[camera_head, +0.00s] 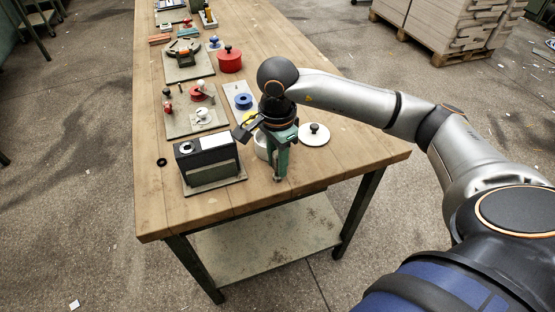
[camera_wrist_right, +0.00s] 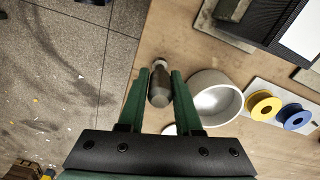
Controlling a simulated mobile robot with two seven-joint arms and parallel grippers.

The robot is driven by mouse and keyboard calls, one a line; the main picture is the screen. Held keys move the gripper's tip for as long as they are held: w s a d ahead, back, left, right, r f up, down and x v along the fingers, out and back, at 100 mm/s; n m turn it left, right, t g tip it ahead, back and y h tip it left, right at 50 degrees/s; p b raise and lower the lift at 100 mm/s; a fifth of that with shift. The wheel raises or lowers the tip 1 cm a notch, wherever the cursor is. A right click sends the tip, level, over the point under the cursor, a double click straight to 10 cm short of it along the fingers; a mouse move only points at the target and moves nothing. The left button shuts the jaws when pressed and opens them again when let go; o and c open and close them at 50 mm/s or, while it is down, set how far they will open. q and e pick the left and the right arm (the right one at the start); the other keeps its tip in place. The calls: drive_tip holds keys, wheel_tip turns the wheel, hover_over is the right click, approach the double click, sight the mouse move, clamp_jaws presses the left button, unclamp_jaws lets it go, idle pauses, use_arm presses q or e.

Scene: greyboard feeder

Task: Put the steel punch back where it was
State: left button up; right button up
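The steel punch (camera_wrist_right: 159,85) is a short grey metal piece between the green fingertips of my right gripper (camera_wrist_right: 160,74) in the right wrist view. The fingers appear shut on it, one on each side. In the head view my right gripper (camera_head: 280,172) points down near the front edge of the table, and its fingers hide most of the punch. I cannot tell whether the punch touches the tabletop. My left gripper is not in view.
A white bowl (camera_wrist_right: 215,98) stands close beside the right finger. A black box (camera_head: 207,160) on a grey board is left of the gripper. A round white lid (camera_head: 314,134) lies to the right. The front left of the wooden table (camera_head: 160,215) is clear.

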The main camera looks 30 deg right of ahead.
drive_tip(key=o, duration=0.4)
drive_tip(key=shift+c, duration=0.2)
wheel_tip(320, 180, up, 12)
drive_tip(key=shift+r+p, duration=0.25)
drive_tip(key=shift+p, duration=0.2)
